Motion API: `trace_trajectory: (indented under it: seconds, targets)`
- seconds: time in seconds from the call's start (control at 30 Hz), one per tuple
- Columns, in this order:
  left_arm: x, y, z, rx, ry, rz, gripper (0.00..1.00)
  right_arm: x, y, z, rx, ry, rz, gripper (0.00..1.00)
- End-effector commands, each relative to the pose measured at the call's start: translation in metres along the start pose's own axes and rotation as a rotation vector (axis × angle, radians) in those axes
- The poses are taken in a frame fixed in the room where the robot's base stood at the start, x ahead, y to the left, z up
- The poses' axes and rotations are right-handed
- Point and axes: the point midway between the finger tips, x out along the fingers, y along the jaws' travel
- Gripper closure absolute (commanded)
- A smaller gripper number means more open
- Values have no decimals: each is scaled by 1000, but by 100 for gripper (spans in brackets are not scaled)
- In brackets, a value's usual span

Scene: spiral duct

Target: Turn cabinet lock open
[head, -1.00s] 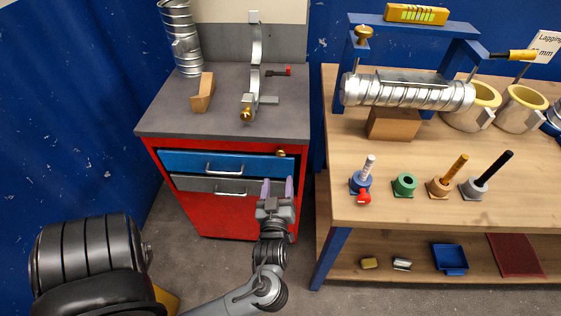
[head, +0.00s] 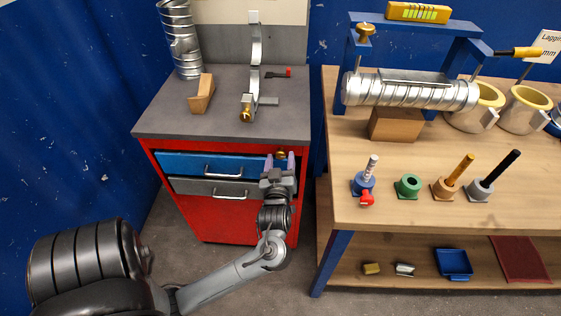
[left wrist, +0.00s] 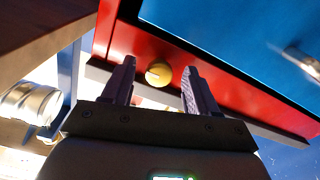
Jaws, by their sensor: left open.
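The red cabinet (head: 222,222) stands at the left of the head view, with a blue drawer (head: 195,163) above a grey one. Its brass lock (head: 281,155) is on the red frame at the upper right of the front. The lock also shows in the left wrist view (left wrist: 158,74) as a round knob with a dark slot. My left gripper (head: 280,162) is open in front of the lock. In the left wrist view its fingers (left wrist: 158,85) stand on either side of the lock; I cannot tell whether they touch it. My right gripper is not in view.
A wooden workbench (head: 450,205) stands close to the right of the cabinet, with a spiral duct (head: 410,93) and several tool holders on it. The drawer handles (head: 223,173) stick out left of my gripper.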

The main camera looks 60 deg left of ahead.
Motion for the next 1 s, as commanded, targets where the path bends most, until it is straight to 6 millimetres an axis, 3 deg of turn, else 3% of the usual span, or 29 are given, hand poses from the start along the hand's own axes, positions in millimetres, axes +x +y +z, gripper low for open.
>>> trace_trajectory:
  seconds: [0.07, 0.43, 0.73, 1.0]
  targets:
    - [0, 0, 0, 0, 0, 0, 42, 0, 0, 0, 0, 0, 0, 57]
    - [0, 0, 0, 0, 0, 0, 98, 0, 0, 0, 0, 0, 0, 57]
    - [-1, 0, 0, -43, 0, 0, 98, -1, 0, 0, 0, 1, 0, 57]
    - [0, 1, 0, -205, -1, -2, 98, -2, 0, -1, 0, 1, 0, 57]
